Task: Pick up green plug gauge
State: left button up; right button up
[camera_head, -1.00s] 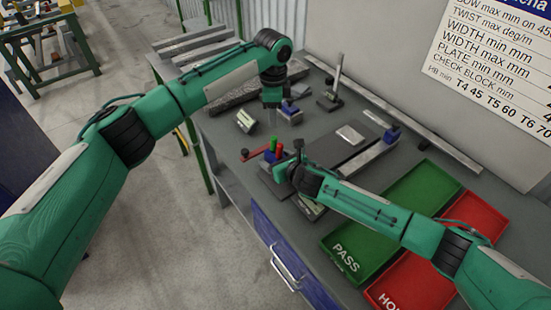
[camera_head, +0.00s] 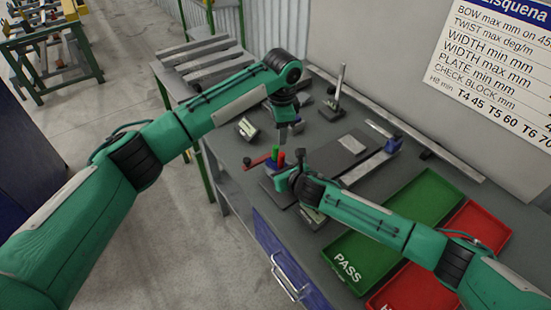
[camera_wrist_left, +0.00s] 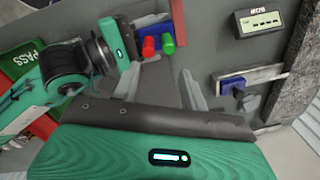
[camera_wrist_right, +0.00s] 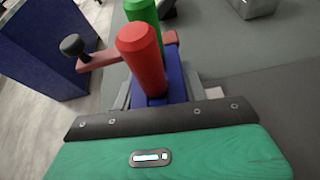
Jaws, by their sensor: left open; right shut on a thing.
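The green plug gauge (camera_head: 281,158) stands upright beside the red plug gauge (camera_head: 274,152). In the left wrist view, the green one (camera_wrist_left: 168,44) is right of the red one (camera_wrist_left: 149,43). In the right wrist view, the green one (camera_wrist_right: 143,12) is partly hidden behind the red one (camera_wrist_right: 141,57), above a blue block (camera_wrist_right: 178,82). My right gripper (camera_wrist_right: 160,98) is shut on the blue block, below the red plug. My left gripper (camera_wrist_left: 164,80) is open and empty, apart from the green plug. In the head view it hangs behind the plugs (camera_head: 289,132).
A red bar with a black knob (camera_wrist_right: 73,46) lies beside the block. A green PASS tray (camera_head: 395,225) and a red tray (camera_head: 478,232) are at the right. A small display box (camera_head: 247,129) and an upright stand (camera_head: 336,95) are farther back.

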aim_at(276, 147)
pick_arm(q)
jog(key=n, duration=0.1)
jog(key=s+n, duration=0.1)
jog(key=d+n, duration=0.1)
jog(key=shift+s+f+t, duration=0.25)
jog(key=shift+s+t, duration=0.05)
jog(key=shift+t, duration=0.1)
jog(key=f+n+t, duration=0.1)
jog(key=n, duration=0.2)
jog(key=a+f+n+t, duration=0.1)
jog(key=n, duration=0.3)
jog(key=a+f+n+t, duration=0.1)
jog(key=f+n, duration=0.1)
jog(key=n, duration=0.2)
jog(key=shift+a+f, duration=0.1)
jog(key=shift+a, duration=0.1)
jog(key=shift+w+r+x, duration=0.1)
jog(key=shift+w+x, duration=0.1)
jog(key=shift+x, duration=0.7)
jog(key=shift+w+r+x, duration=0.1)
jog(key=shift+w+x, duration=0.1)
jog(key=shift+x, duration=0.75)
jog(key=shift+w+r+x, duration=0.1)
jog(key=shift+w+x, duration=0.05)
jog(key=shift+x, duration=0.75)
jog(key=shift+d, duration=0.15)
grip_shut()
